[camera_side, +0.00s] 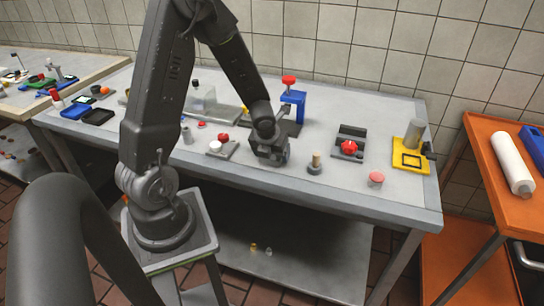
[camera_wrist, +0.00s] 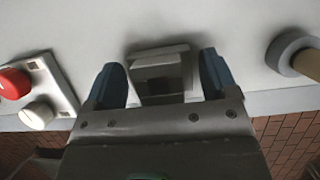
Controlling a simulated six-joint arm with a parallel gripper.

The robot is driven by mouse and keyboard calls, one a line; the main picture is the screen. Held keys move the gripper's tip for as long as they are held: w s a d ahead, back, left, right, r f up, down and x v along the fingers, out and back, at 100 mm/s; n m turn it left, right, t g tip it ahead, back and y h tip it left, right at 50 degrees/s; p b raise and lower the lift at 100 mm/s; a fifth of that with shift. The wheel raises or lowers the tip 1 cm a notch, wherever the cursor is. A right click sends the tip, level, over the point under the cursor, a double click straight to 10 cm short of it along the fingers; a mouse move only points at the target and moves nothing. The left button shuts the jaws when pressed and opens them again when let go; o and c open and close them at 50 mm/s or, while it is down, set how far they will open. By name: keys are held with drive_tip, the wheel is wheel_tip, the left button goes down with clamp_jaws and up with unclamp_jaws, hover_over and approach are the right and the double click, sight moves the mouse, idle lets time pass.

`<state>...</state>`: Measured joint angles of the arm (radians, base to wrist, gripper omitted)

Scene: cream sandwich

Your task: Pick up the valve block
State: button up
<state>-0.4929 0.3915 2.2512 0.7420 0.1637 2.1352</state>
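A grey block with a stepped top, which I take to be the valve block (camera_wrist: 162,76), lies on the pale table top in the wrist view. The two blue-tipped fingers of my gripper (camera_wrist: 163,80) stand on its left and right sides. The fingers are apart, with a narrow gap showing at each side of the block, so the gripper looks open around it. In the side view my gripper (camera_side: 269,155) points down low over the table's front middle and hides the block there.
A plate with red and white knobs (camera_side: 221,147) stands left of my gripper. A wooden peg on a round base (camera_side: 315,164) stands close on the right. A blue clamp-like stand (camera_side: 293,104) is behind. The table's front edge is near.

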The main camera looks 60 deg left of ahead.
drive_tip(key=c, duration=0.8)
drive_tip(key=shift+r, duration=0.2)
